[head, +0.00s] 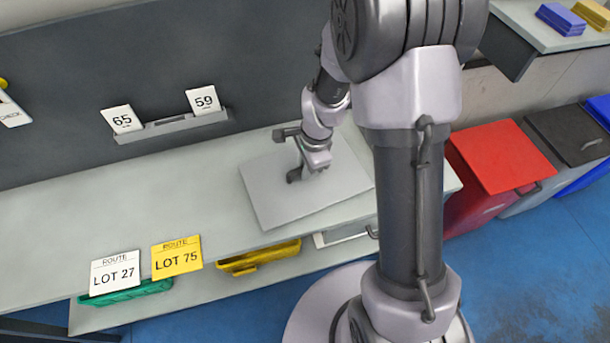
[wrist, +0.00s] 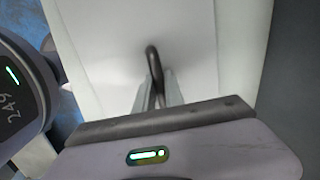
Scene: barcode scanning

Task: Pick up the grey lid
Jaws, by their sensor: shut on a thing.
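The grey lid (head: 264,196) is a flat, light grey square panel at the right end of the bench. My gripper (head: 305,170) is over its middle. In the wrist view, the lid (wrist: 185,30) fills the middle, with a dark curved handle (wrist: 152,60) standing up from it. My gripper (wrist: 157,92) is shut on this handle, with one finger on each side. I cannot tell whether the lid rests on the bench or is slightly raised. My arm hides part of its far side.
The pale bench (head: 130,205) is clear left of the lid. Cards 65 and 59 stand in a wall holder (head: 170,127). Yellow (head: 258,257) and green (head: 125,291) trays sit under the front edge. A red bin (head: 497,155) stands at right, with other bins beyond.

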